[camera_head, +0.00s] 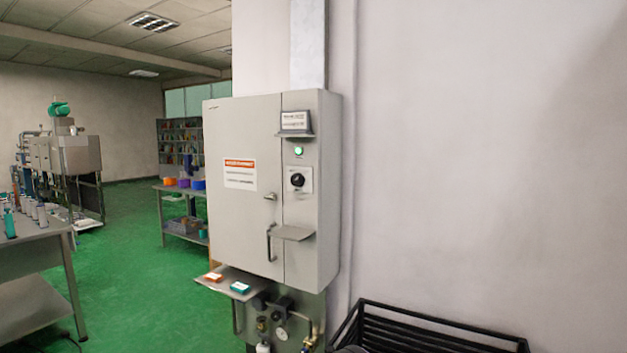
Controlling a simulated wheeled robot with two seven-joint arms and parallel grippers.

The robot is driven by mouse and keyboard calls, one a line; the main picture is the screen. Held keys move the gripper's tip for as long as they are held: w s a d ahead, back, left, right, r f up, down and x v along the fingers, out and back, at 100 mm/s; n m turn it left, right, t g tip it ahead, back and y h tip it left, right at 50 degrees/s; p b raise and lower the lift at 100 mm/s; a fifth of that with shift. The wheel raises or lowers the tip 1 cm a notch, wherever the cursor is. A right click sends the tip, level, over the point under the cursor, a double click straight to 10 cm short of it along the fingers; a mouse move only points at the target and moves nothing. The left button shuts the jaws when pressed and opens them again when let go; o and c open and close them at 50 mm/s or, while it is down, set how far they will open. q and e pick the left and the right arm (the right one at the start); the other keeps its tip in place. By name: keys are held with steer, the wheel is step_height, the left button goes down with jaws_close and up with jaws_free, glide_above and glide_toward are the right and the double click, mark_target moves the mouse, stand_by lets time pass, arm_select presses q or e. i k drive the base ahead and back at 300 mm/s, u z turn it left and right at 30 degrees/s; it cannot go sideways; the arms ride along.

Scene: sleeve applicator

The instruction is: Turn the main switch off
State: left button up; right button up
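The main switch (297,180) is a black rotary knob on a pale plate, on the right-hand part of a grey wall cabinet (235,215). Its exact knob position is too small to tell. A round green lamp (298,151) above it looks lit. A small labelled panel (294,121) sits above the lamp. Neither of my grippers is in view.
A small shelf (293,233) juts out below the switch. A lower shelf (227,288) holds an orange and a teal item. Gauges and valves (280,333) sit beneath. A black crate (425,330) stands at lower right. A steel table (35,245) is at left. Green floor (140,260) lies between.

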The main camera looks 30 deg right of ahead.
mark_target(297, 179)
steer(key=z, duration=0.65)
steer(key=i, duration=0.75)
steer(key=z, duration=0.7)
